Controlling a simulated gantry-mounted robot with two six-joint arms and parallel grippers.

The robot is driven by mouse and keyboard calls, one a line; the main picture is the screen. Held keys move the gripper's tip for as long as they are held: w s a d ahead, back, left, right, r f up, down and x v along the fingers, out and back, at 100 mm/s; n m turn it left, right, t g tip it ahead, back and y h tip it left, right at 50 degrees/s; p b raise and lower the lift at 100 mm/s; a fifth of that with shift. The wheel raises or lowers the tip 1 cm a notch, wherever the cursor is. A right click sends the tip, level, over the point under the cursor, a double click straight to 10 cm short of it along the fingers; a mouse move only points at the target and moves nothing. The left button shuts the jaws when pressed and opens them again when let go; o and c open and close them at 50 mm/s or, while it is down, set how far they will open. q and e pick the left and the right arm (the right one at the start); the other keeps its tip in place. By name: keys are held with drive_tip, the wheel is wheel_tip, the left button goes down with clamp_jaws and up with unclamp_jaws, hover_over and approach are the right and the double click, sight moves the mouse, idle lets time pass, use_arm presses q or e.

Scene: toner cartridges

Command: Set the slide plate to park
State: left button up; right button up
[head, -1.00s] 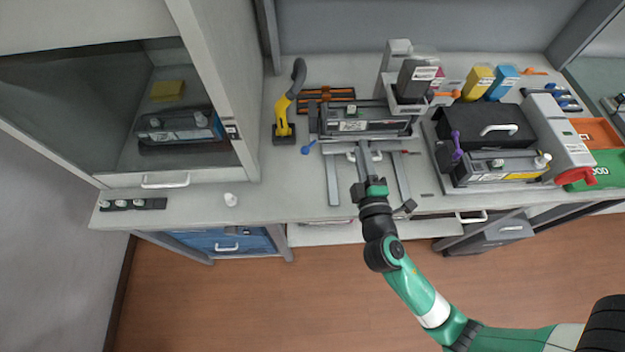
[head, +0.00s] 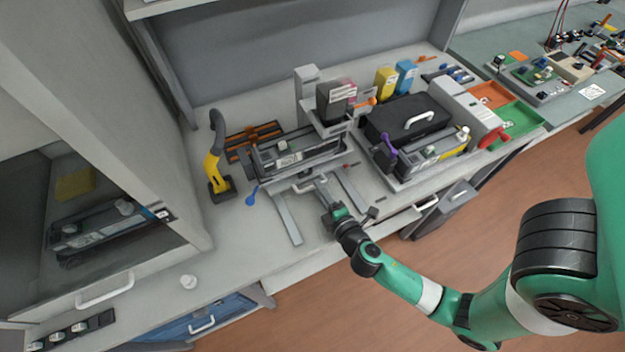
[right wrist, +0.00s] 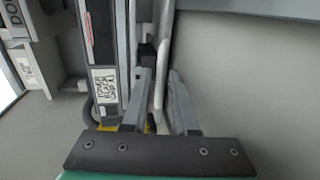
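The slide plate (head: 317,175) is a grey carriage under the dark cartridge (head: 290,158), with a pale handle bar (head: 304,187) along its front. Two grey rails (head: 283,215) run from it toward the bench's front edge. My right gripper (head: 322,184) reaches in from the front, at the handle. In the right wrist view its two fingers (right wrist: 160,85) stand apart, with the pale handle bar (right wrist: 163,50) between their tips. Contact with the bar cannot be told. The cartridge (right wrist: 103,60) with a code label lies left of the fingers. My left gripper is out of view.
A dispenser post (head: 306,92) with a dark block stands behind the carriage. A yellow-handled tool (head: 213,165) and a blue knob (head: 251,196) are at left. A black-lidded unit (head: 410,120) is at right. The bench front left of the rails is mostly clear.

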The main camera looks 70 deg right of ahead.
drive_tip(key=shift+w+d+f, duration=0.2)
drive_tip(key=shift+w+d, duration=0.25)
drive_tip(key=shift+w, duration=0.05)
drive_tip(key=shift+s+a, duration=0.1)
drive_tip(key=shift+c, duration=0.4)
clamp_jaws()
idle(0.6)
